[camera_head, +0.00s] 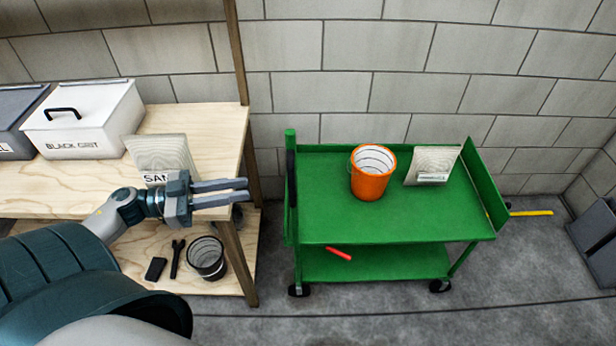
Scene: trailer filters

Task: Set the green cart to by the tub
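The green cart (400,227) stands on the grey floor against the block wall, right of the wooden bench. Its top tray holds an orange bucket (370,183) and a pale pleated filter panel (432,166) with a label. My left gripper (245,191) points right over the bench's right end, left of the cart and apart from it. Its two fingers are parallel with a gap between them, and nothing shows in the gap. A dark grey bin (594,238) is cut off at the right edge; I cannot tell whether it is the tub. My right gripper is out of view.
The wooden bench (215,130) holds a white lidded box (85,118) marked black grit, a grey box (15,130) and another filter panel (160,153). Its lower shelf holds a dark bucket (207,258). A yellow bar (531,213) shows right of the cart. Floor in front is clear.

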